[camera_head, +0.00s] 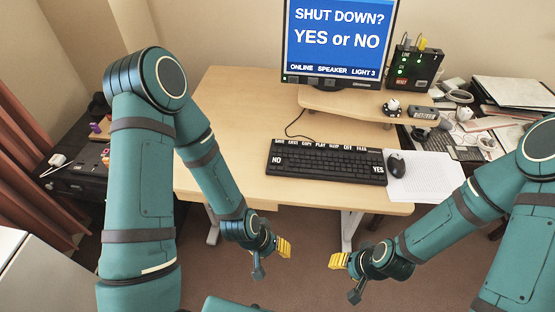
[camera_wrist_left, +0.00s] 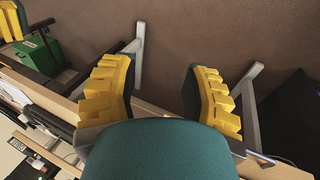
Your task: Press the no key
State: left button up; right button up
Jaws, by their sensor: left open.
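The black keyboard (camera_head: 325,161) lies on the desk, with the white-lettered NO key (camera_head: 277,160) at its left end and the YES key (camera_head: 378,169) at its right end. My left gripper (camera_head: 276,252) hangs in front of the desk's front edge, nearer me than the NO key and touching nothing. In the left wrist view its two yellow-padded fingers (camera_wrist_left: 160,93) stand wide apart with nothing between them. My right gripper (camera_head: 345,266) is also in front of the desk, to the right; its finger opening cannot be made out.
The monitor (camera_head: 338,40) reads "SHUT DOWN? YES or NO". A mouse (camera_head: 396,165) and white paper (camera_head: 425,178) lie right of the keyboard. The desk (camera_head: 235,120) is bare left of the keyboard. Papers and folders (camera_head: 510,92) clutter the far right.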

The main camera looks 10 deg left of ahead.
pick_arm(q)
grip_shut()
dwell(1.1)
